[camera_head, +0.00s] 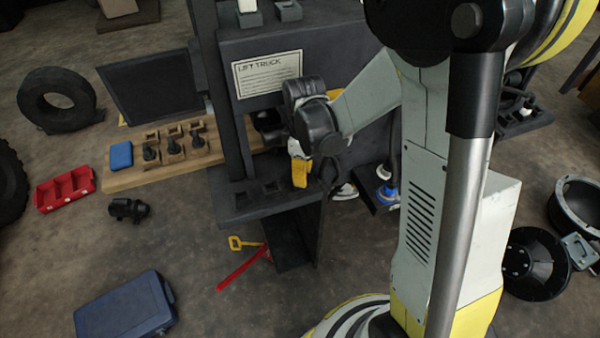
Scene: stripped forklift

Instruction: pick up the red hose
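A thin red length (241,270) lies on the floor below the dark forklift body, beside a yellow handle-like piece (243,243). It is the only long red thing in view, but I cannot tell for sure that it is the red hose. My arm reaches in from the right, and its dark wrist is in front of the forklift's front. My gripper (328,174) is small and dark against the dark forklift, close to a yellow block-like part (300,172). Its fingers are not clear, so I cannot tell whether they are open or hold anything.
The forklift body (285,50) has a "LIFT TRUCK" plate. A wooden board (130,180) with dark parts and a blue box (121,155) is at left. A red bin (65,190), a dark blue case (125,305) and a tire (58,98) are on the floor. Round dark parts (535,262) are at right.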

